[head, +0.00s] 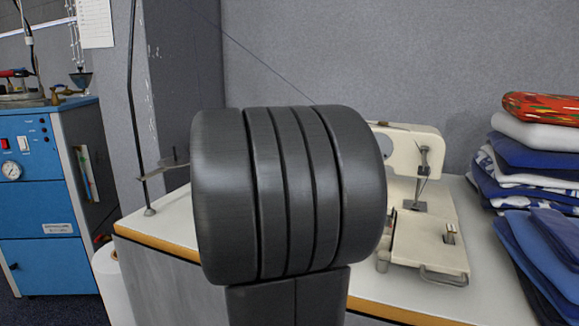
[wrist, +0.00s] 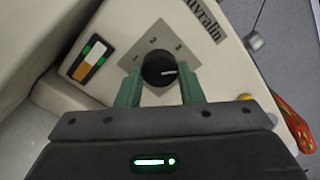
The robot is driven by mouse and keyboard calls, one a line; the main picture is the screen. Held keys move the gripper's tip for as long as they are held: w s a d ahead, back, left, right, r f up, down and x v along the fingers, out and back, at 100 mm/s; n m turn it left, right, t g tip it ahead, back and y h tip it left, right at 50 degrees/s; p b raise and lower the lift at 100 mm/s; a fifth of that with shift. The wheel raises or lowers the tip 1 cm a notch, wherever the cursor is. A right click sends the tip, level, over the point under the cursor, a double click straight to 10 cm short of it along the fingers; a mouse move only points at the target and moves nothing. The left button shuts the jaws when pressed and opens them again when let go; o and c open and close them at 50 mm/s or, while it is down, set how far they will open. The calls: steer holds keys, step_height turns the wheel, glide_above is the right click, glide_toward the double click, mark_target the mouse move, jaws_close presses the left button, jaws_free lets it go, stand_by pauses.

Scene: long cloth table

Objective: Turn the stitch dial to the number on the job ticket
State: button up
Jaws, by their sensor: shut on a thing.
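The stitch dial (wrist: 157,62) is a round black knob with a white pointer line, on a grey diamond plate on the cream sewing machine (wrist: 118,28). Small numerals stand around its upper side; 1, 2 and 3 seem readable. The white line points to the right in the wrist view. My gripper (wrist: 160,71) has its two green fingers on either side of the knob, shut on it. In the head view the sewing machine (head: 405,148) stands behind my dark arm, which hides the dial and gripper. I cannot make out a job ticket with a readable number.
A stack of folded cloth (head: 535,150) stands right of the machine on the white table (head: 492,275). A blue cabinet (head: 45,180) with a gauge is at the left. A white sheet (head: 95,22) hangs on the wall, unreadable. A thin pole (head: 133,100) rises at the table's left.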

steer(key=shift+m+b, duration=1.15)
steer(key=shift+m, duration=1.05)
steer(key=o, duration=1)
steer(key=shift+s+a, duration=0.1)
steer(key=p+v, duration=0.2)
steer(key=v, duration=1.1)
steer(key=shift+s, duration=0.35)
steer(key=shift+w, duration=0.1)
